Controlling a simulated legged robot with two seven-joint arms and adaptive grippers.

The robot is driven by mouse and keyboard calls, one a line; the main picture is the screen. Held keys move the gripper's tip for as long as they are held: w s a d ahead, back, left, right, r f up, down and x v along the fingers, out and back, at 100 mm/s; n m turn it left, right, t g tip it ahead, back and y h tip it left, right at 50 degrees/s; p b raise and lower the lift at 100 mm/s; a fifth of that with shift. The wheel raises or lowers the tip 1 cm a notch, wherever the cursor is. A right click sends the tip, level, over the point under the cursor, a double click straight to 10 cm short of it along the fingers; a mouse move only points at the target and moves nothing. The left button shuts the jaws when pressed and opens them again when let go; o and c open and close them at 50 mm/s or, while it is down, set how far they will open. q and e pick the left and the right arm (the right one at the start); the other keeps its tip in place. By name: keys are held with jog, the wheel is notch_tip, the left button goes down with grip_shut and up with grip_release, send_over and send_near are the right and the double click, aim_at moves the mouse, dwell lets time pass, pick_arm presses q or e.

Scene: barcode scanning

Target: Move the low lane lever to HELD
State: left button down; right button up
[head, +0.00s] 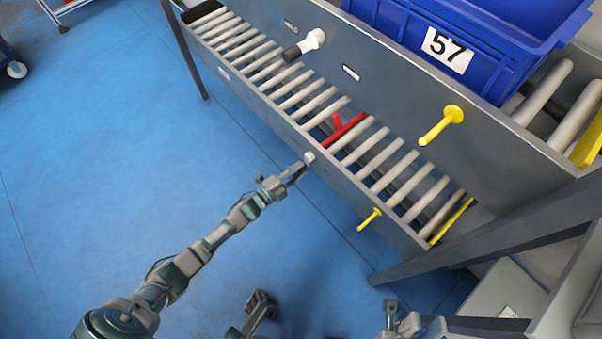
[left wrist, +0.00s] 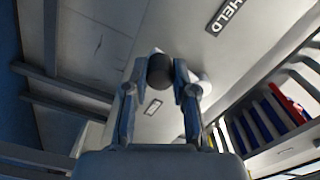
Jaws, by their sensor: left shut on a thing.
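The low lane lever has a white hub (head: 309,157) on the side rail of the lower roller lane. My left gripper (head: 292,176) is at this lever, in front of the rail. In the left wrist view the lever's black knob (left wrist: 160,72) sits between the fingertips of my left gripper (left wrist: 168,80), which is shut on it. The white hub (left wrist: 203,84) shows just behind the right finger. A HELD label (left wrist: 228,15) is on the rail, above and right of the knob. My right gripper (head: 400,322) is low in the head view; its jaws are unclear.
Above is another lane with its own black-tipped lever (head: 292,53) and a blue crate (head: 500,45) marked 57. Red parts (head: 345,132) show among the lower rollers. Yellow pegs (head: 441,125) (head: 369,219) stick out from the rails.

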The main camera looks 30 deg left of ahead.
pick_arm(q)
jog(key=shift+w+a+r+m, duration=0.2)
jog(key=shift+a+m, duration=0.2)
jog(key=shift+m, duration=0.6)
jog(key=shift+w+a+r+m, duration=0.2)
jog(key=shift+a+m, duration=0.25)
jog(key=shift+m, duration=0.55)
jog(key=shift+w+a+r+m, duration=0.15)
jog(key=shift+a+r+m, duration=0.2)
jog(key=shift+m, duration=0.65)
jog(key=c, duration=1.1)
grip_release()
jog(key=shift+f, duration=0.1)
jog(key=shift+o, duration=0.9)
jog(key=shift+a, duration=0.1)
